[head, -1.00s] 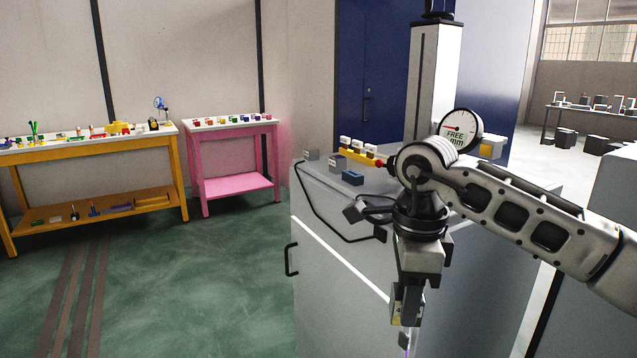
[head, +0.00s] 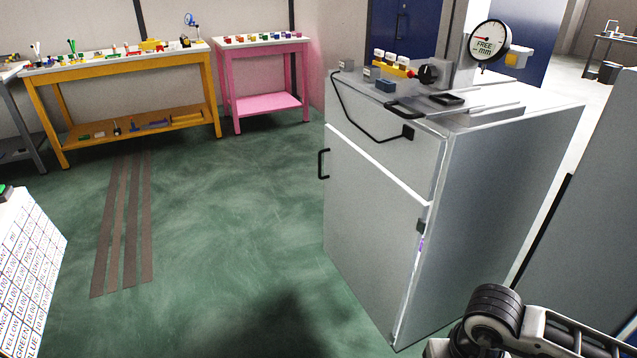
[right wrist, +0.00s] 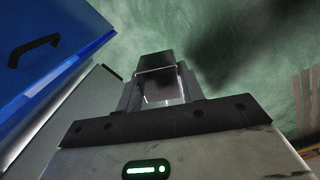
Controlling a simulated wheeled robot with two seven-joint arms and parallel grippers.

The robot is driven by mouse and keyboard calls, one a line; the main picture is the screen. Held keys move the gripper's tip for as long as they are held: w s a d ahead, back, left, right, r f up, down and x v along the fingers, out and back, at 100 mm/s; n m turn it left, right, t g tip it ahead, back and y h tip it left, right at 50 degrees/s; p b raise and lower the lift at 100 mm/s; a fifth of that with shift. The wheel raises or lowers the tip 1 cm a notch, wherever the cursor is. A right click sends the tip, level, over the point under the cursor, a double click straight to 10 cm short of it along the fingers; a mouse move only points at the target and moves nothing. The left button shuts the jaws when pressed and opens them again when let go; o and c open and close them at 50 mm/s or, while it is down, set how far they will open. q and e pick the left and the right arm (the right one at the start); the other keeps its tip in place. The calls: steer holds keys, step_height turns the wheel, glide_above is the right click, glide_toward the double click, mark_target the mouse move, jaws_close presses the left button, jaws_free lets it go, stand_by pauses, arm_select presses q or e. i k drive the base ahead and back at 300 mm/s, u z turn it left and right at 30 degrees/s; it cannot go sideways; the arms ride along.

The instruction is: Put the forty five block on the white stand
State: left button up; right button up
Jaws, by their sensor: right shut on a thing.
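In the right wrist view my right gripper (right wrist: 160,88) is shut on a dark grey block (right wrist: 155,65), held between its two fingers above the green floor. No number can be read on the block, so I cannot tell whether it is the forty five block. In the head view only a part of my right arm shows at the bottom right; its gripper is out of that picture. I cannot pick out the white stand for certain. My left gripper is not in view.
A grey cabinet (head: 510,165) carries a dial gauge (head: 487,44), a blue-grey block (head: 386,86) and several small labelled blocks. A yellow bench (head: 120,65) and a pink table (head: 262,44) stand behind. A printed white panel (head: 30,255) is at left. Open green floor lies between.

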mark_target(360, 76)
steer(key=u, duration=0.9)
steer(key=k, duration=1.15)
steer(key=u, duration=0.8)
steer(key=i, duration=1.7)
steer(key=z, duration=0.5)
steer(key=i, duration=2)
steer(key=z, duration=1.3)
steer(key=i, duration=1.4)
steer(key=z, duration=1.3)
